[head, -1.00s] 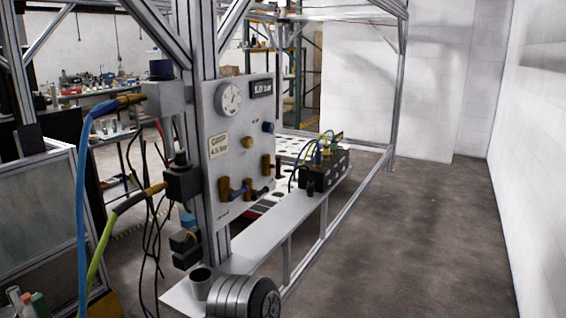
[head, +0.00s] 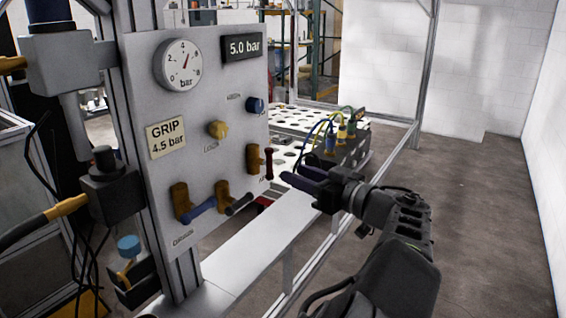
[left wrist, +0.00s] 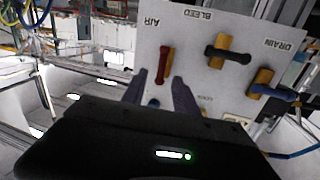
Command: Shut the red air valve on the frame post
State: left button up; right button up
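The red air valve handle (head: 268,162) sits at the lower right of the grey panel (head: 215,85), on a brass body (head: 254,160). The handle points up and down. In the left wrist view the red handle (left wrist: 162,66) shows beside the word AIR. My left gripper (head: 293,176) is just right of the handle in the head view. In the left wrist view its fingers (left wrist: 158,80) are apart, with the lower end of the handle appearing between them. Whether they touch it I cannot tell. My right gripper is not in view.
A black-handled valve (head: 238,204) and a blue-handled valve (head: 202,206) are left of the red one. The panel also has a gauge (head: 177,66), a 5.0 bar display (head: 244,47), a yellow knob (head: 217,129) and a blue knob (head: 255,105). A connector block (head: 345,150) stands behind.

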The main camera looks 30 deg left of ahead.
aim_at(268, 164)
pick_arm(q)
jog(key=shift+s+d+r+n+y, duration=0.1)
jog(key=shift+r+n+y, duration=0.1)
jog(key=shift+r, duration=0.4)
jog(key=shift+s+r+n+y, duration=0.1)
jog(key=shift+r+n, duration=0.1)
jog(key=shift+r, duration=0.35)
jog(key=w+a+p, duration=0.1)
jog(key=a, duration=0.6)
jog(key=shift+w+a, duration=0.25)
jog(key=shift+a, duration=0.1)
jog(key=shift+f, duration=0.1)
grip_shut()
